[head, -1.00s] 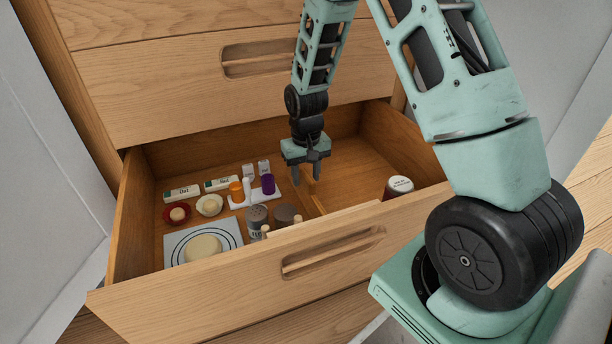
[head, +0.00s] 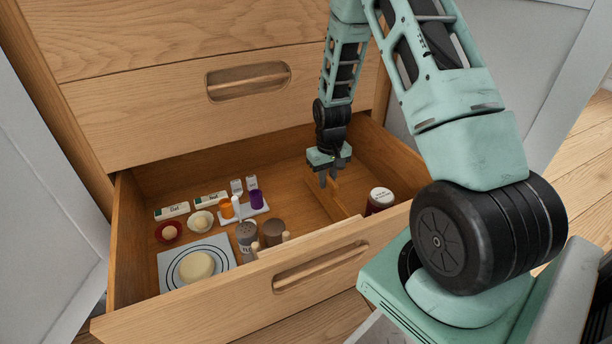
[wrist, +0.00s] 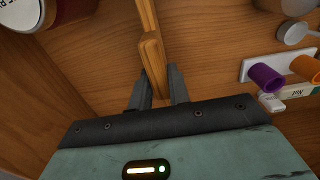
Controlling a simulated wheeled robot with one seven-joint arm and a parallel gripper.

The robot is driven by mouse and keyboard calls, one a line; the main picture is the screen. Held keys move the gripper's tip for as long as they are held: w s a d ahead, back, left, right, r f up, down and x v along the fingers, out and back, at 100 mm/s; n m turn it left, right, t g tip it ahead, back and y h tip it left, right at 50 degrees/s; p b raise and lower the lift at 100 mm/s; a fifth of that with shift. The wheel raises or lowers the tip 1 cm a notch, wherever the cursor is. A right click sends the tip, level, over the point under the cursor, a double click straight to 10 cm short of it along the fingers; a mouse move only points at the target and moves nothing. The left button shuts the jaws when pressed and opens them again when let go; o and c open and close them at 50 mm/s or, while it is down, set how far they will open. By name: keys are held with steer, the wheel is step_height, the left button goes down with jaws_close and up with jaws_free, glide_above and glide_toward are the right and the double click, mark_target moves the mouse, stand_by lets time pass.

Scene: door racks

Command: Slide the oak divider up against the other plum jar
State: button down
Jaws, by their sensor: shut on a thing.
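The oak divider (head: 343,194) is a thin upright wooden panel standing in the open drawer. My gripper (head: 330,178) is shut on its end, and the wrist view shows the divider (wrist: 152,55) between the two fingers (wrist: 160,88). A dark plum jar with a white lid (head: 380,195) stands to the right of the divider in the head view. It shows at the upper left of the wrist view (wrist: 62,10). A gap of bare drawer floor lies between divider and jar there.
The drawer (head: 140,318) is pulled open. Left of the divider are a brown shaker (head: 273,231), a grey shaker (head: 246,234), a white tray with an orange cup and a purple cup (head: 256,199), small bowls and a round piece on a mat (head: 197,266).

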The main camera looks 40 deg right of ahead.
steer(key=s+d+p, duration=0.1)
steer(key=d+p, duration=0.1)
steer(key=d, duration=0.4)
steer(key=shift+s+d, duration=0.15)
steer(key=shift+s, duration=0.2)
steer(key=c, duration=1.3)
jaws_free()
step_height(320, 180, up, 17)
steer(key=p, duration=0.7)
steer(key=shift+r+p, duration=0.2)
steer(key=shift+p, duration=0.2)
